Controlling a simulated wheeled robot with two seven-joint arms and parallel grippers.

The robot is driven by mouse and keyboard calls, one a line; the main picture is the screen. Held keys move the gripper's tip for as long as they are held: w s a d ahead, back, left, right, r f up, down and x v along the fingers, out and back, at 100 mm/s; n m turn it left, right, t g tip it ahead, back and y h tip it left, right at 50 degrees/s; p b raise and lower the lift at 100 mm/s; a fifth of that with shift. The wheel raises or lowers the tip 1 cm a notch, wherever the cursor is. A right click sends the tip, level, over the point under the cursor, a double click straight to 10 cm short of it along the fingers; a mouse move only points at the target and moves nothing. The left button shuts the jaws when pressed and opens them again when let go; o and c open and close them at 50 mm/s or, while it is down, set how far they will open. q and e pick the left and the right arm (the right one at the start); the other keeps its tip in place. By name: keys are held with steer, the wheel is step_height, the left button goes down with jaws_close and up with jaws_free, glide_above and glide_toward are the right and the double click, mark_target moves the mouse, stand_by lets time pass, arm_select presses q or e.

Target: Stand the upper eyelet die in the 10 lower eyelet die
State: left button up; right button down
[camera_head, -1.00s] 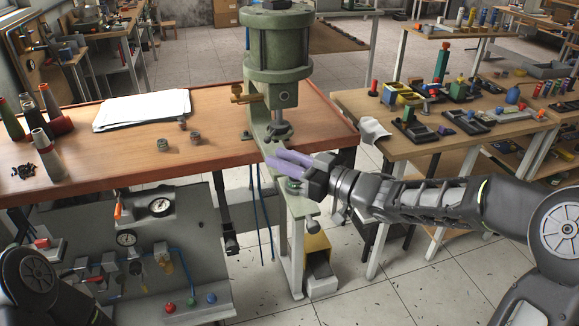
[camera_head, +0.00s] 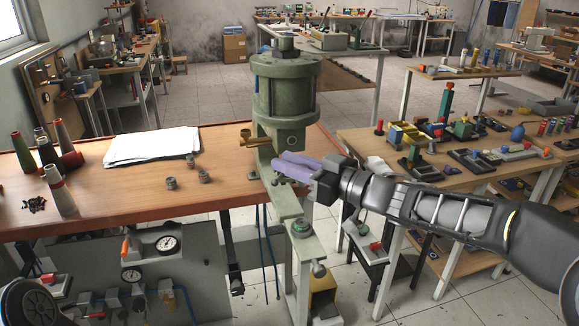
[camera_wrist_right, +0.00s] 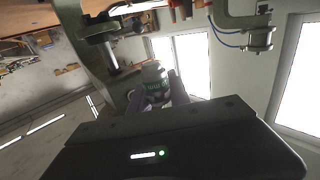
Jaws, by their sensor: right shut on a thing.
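My right gripper (camera_head: 279,166) has lilac fingers and is level with the press's C-frame throat, just under the green cylinder. In the right wrist view it is shut on a small grey metal die with green marking (camera_wrist_right: 153,82), which I take as the upper eyelet die. The fingers hide this die in the head view. Below and apart from the gripper, a round greenish metal piece (camera_head: 302,228) sits on the press's lower arm. It looks like the lower eyelet die, but its number cannot be read. My left gripper is out of view.
The green press (camera_head: 286,95) stands at the wooden bench's (camera_head: 130,194) right end. A crowded side table (camera_head: 450,178) stands at right.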

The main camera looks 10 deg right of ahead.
steer(key=shift+f, duration=0.1)
stand_by(0.4)
steer(key=shift+n+g+y, duration=0.6)
steer(key=shift+g+y, duration=0.1)
steer(key=shift+s+f+b, duration=0.2)
steer(key=shift+f+b, duration=1.05)
steer(key=shift+f, duration=2.75)
steer(key=shift+p, duration=0.8)
steer(key=shift+f+b, duration=0.55)
steer(key=shift+f, duration=0.35)
steer(key=c, duration=1.1)
jaws_free()
steer(key=shift+c, duration=0.2)
